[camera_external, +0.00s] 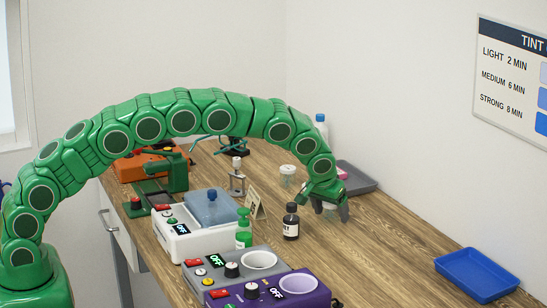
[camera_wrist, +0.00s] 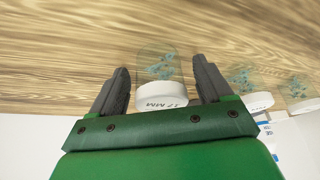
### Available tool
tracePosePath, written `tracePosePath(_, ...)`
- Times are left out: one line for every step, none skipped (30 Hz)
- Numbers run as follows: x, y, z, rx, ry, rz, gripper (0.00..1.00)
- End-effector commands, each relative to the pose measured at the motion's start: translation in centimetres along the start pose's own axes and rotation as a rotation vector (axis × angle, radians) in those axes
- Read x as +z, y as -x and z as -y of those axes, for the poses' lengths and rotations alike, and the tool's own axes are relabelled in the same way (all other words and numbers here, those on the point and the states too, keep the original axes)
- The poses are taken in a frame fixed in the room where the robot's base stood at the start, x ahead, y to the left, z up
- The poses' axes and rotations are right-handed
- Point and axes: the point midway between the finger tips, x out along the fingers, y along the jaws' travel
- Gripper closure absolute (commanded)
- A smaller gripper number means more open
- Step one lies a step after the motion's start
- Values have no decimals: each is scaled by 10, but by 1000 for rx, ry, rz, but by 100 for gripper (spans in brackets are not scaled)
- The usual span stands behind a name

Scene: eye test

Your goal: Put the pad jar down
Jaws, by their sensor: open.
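The pad jar (camera_wrist: 158,66) is clear glass with bluish pads inside and a white lid reading what looks like "17 MM". In the wrist view it is between the two dark fingers of my gripper (camera_wrist: 160,70). The fingers are open, with a narrow gap on each side of the jar. The jar appears to stand on the wooden bench; its base contact is hard to make out. In the external view my gripper (camera_external: 331,208) is low over the bench, right of the dark bottle, and mostly hides the jar.
Two similar jars (camera_wrist: 255,88) (camera_wrist: 299,90) stand to the right in the wrist view. A dark bottle (camera_external: 291,222) stands left of my gripper. A grey tray (camera_external: 357,178) is behind it. A blue tray (camera_external: 477,273) lies front right. Bench between is clear.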

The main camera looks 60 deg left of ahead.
Motion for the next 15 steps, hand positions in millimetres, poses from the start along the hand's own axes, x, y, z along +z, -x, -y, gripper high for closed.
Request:
tracePosePath(0, 0, 0, 0, 0, 0, 21)
tracePosePath(0, 0, 0, 0, 0, 0, 21)
tracePosePath(0, 0, 0, 0, 0, 0, 21)
tracePosePath(0, 0, 0, 0, 0, 0, 21)
tracePosePath(0, 1, 0, 0, 0, 0, 21)
tracePosePath(-1, 2, 0, 0, 0, 0, 21)
tracePosePath(-1, 3, 0, 0, 0, 0, 21)
tracePosePath(-1, 4, 0, 0, 0, 0, 21)
tracePosePath(-1, 6, 0, 0, 0, 0, 21)
tracePosePath(-1, 7, 0, 0, 0, 0, 21)
tracePosePath(-1, 9, 0, 1, 0, 0, 21)
tracePosePath(-1, 13, 0, 1, 0, 0, 21)
tracePosePath(-1, 15, 0, 1, 0, -1, 21)
tracePosePath(-1, 18, 0, 1, 0, -1, 21)
tracePosePath(-1, 23, 0, 1, 0, -1, 21)
